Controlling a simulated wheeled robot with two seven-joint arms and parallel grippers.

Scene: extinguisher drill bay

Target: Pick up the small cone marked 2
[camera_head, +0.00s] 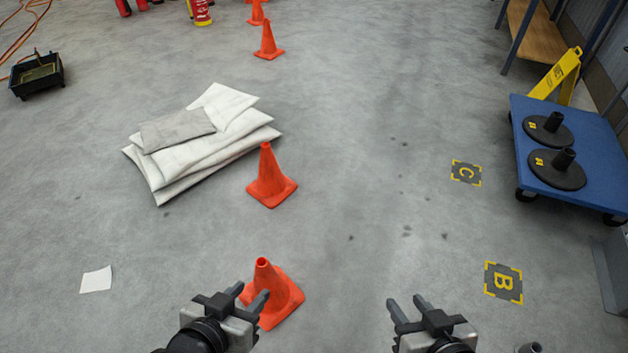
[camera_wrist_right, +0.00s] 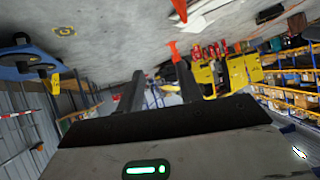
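Several small orange cones stand in a loose line on the floor in the head view. The nearest cone (camera_head: 273,294) is partly hidden behind my left gripper. Another cone (camera_head: 270,178) stands beside the white pads, and a farther cone (camera_head: 268,42) stands near the top. No number can be read on any cone. My left gripper (camera_head: 249,296) is open, its fingers in front of the nearest cone; I cannot tell whether they touch it. My right gripper (camera_head: 409,308) is open and empty over bare floor. Its dark fingers show apart in the right wrist view (camera_wrist_right: 158,88).
White pads (camera_head: 205,150) lie stacked left of the middle cone. A blue cart (camera_head: 577,181) with two black round bases stands at the right. Floor marks C (camera_head: 466,173) and B (camera_head: 503,283) lie near it. The centre floor is clear.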

